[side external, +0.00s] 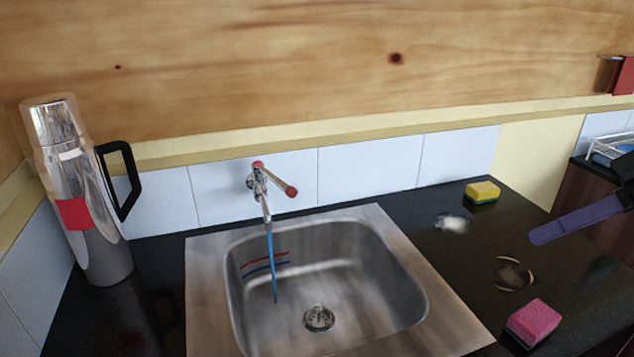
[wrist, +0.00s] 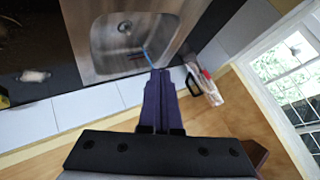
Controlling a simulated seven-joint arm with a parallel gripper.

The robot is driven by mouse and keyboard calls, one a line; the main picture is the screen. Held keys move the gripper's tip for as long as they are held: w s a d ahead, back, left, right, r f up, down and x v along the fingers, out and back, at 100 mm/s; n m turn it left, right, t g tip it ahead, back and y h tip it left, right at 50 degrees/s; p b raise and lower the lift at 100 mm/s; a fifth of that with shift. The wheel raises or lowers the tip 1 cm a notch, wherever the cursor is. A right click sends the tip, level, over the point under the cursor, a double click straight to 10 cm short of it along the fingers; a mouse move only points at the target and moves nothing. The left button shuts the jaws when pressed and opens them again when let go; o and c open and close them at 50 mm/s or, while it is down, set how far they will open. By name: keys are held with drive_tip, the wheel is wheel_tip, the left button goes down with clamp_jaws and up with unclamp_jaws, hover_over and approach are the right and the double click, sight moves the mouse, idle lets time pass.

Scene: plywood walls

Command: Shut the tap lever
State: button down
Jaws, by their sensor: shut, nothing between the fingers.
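The tap (side external: 258,182) is on the white tiled wall above the back of the steel sink (side external: 212,290). Its lever (side external: 280,183), with a red end, sticks out to the right and down in the side view. A thin blue stream of water (side external: 272,265) falls from the spout into the basin; it also shows in the wrist view (wrist: 149,58). My gripper (side external: 536,236), with purple fingers, is shut and empty over the right counter, well apart from the lever. In the wrist view its fingers (wrist: 160,73) point toward the sink; I cannot make out the tap there.
A steel flask (side external: 95,215) with a black handle stands left of the sink. On the right counter are a yellow-green sponge (side external: 482,192), a pink sponge (side external: 533,322) and a whitish item (side external: 452,224). The space above the sink looks clear.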

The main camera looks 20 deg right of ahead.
drive_tip(key=w+a+r+y, duration=0.2)
drive_tip(key=w+a+r, duration=0.1)
drive_tip(key=w, duration=0.3)
drive_tip(key=w+a+r+y, duration=0.2)
drive_tip(key=w, duration=0.5)
drive_tip(key=w+a+m+y, duration=0.1)
drive_tip(key=w+y, duration=0.1)
drive_tip(key=w, duration=0.6)
drive_tip(key=m+t+y, duration=0.1)
drive_tip(key=m+t, duration=0.1)
drive_tip(key=m, duration=0.3)
approach(272, 177)
drive_tip(key=shift+a+f, duration=0.3)
drive_tip(key=shift+a, duration=0.4)
drive_tip(key=shift+a+f, duration=0.25)
drive_tip(key=shift+a, duration=0.5)
drive_tip(key=shift+a, duration=0.1)
drive_tip(key=shift+s+a, duration=0.3)
drive_tip(key=shift+a, duration=0.35)
drive_tip(key=shift+s+a, duration=0.25)
drive_tip(key=shift+a, duration=0.4)
drive_tip(key=shift+s+a, duration=0.3)
drive_tip(key=shift+a, duration=0.4)
